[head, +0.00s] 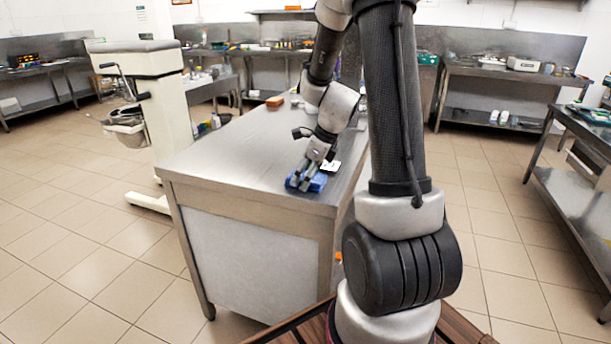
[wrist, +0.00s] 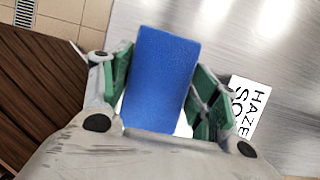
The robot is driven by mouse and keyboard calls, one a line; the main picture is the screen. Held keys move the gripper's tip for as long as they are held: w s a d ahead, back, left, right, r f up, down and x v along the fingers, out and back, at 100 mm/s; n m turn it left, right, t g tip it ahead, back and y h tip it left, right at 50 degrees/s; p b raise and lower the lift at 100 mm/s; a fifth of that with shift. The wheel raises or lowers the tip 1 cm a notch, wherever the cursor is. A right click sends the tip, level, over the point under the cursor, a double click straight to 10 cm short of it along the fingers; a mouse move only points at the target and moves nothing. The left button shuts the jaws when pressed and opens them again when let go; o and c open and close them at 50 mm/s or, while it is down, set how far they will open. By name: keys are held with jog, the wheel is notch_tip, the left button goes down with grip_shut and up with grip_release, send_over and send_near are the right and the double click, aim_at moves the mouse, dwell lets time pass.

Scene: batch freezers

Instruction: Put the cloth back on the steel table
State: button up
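The blue cloth (head: 317,183), a folded block-like piece, is at the near end of the steel table (head: 235,150). My gripper (head: 305,184) points down at it from above. In the wrist view the cloth (wrist: 162,75) lies between the two green-padded fingers of my gripper (wrist: 162,92), with a pad against each side. The cloth is at or just above the tabletop; I cannot tell whether it touches. Its underside is hidden.
A white label with black letters (wrist: 249,106) lies on the table beside the cloth. An orange-brown block (head: 275,101) sits farther back. The table's middle is mostly clear. A white machine (head: 150,90) stands left of the table; another steel table (head: 575,190) is at right.

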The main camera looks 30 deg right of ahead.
jog(key=o, duration=0.4)
jog(key=shift+c, duration=0.2)
jog(key=v, duration=1.2)
jog(key=s+a+r+n+h, duration=0.1)
jog(key=s+a+r+n, duration=0.1)
jog(key=s+n, duration=0.4)
jog(key=s+a+r+n+h, duration=0.1)
jog(key=s+a+r+n, duration=0.2)
jog(key=s+n, duration=0.4)
jog(key=s+a+r+n, duration=0.2)
jog(key=s+n, duration=0.5)
jog(key=n, duration=0.8)
jog(key=shift+a+r+t+h, duration=0.3)
jog(key=shift+a+h, duration=0.1)
jog(key=shift+a, duration=0.2)
